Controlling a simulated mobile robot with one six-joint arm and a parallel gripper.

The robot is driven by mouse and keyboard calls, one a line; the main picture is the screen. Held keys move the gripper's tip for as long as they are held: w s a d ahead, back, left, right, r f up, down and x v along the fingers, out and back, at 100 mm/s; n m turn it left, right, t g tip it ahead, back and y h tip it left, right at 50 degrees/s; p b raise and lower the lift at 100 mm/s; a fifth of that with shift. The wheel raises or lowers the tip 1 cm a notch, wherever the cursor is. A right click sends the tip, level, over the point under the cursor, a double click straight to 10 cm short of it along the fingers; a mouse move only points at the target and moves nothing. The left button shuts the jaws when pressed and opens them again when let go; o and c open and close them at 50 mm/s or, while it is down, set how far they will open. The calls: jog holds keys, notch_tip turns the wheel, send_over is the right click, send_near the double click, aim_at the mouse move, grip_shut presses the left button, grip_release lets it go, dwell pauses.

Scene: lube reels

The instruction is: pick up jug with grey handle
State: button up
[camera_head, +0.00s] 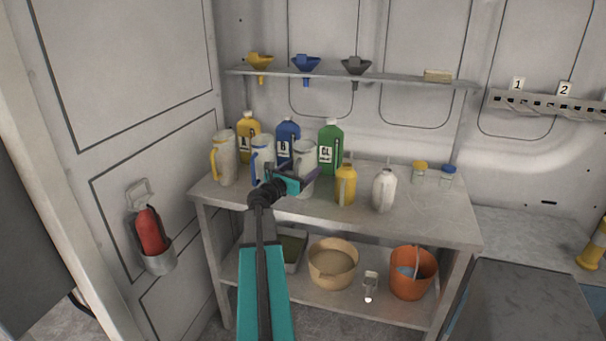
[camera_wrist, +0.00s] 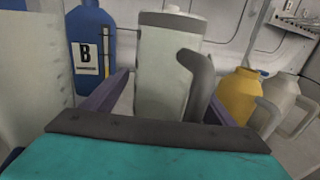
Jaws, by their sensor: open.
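The jug with the grey handle (camera_head: 305,152) stands upright on the workbench, between the blue-handled jug (camera_head: 262,150) and the yellow can (camera_head: 346,186). Its pale body and grey lid fill the middle of the wrist view (camera_wrist: 165,70), with the grey handle (camera_wrist: 201,85) on its right side. My gripper (camera_head: 300,183) is open in front of the jug, low on its body. In the wrist view one purple finger shows on each side of the jug (camera_wrist: 165,95). I cannot tell how deep the jug sits between them. My gripper hides the jug's lower part.
A yellow-handled jug (camera_head: 224,158) stands at the left. Yellow (camera_head: 248,124), blue (camera_head: 287,130) and green (camera_head: 331,135) bottles stand behind. A white can (camera_head: 384,190) is at the right. The bench's front right top (camera_head: 430,222) is clear.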

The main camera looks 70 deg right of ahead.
jog(key=shift+c, duration=0.2)
dwell(0.4)
jog(key=c, duration=1.4)
